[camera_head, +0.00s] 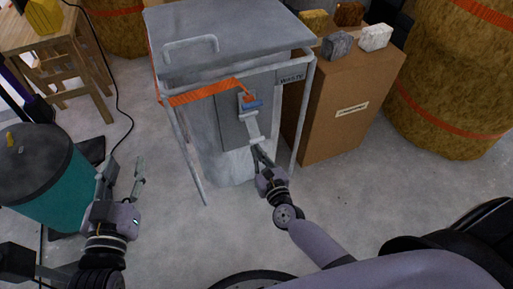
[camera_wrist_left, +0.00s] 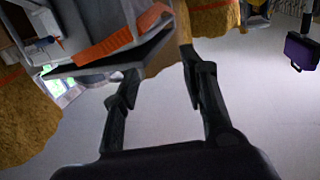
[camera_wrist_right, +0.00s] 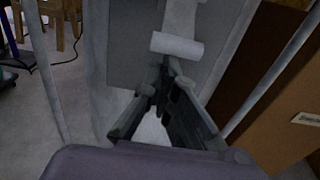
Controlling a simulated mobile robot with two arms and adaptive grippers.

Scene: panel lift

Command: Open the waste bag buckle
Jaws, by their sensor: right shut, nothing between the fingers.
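The grey waste bag holder (camera_head: 222,60) stands in the middle of the head view. My left gripper (camera_head: 122,172) is open and empty, left of the holder. The strap also shows in the left wrist view (camera_wrist_left: 112,38).
A cardboard box (camera_head: 335,105) with several coloured blocks on top stands right of the holder. Round straw-coloured bales (camera_head: 455,75) stand beyond it. A teal drum (camera_head: 55,190) and a wooden stool (camera_head: 60,50) are at left. The floor before the holder is clear.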

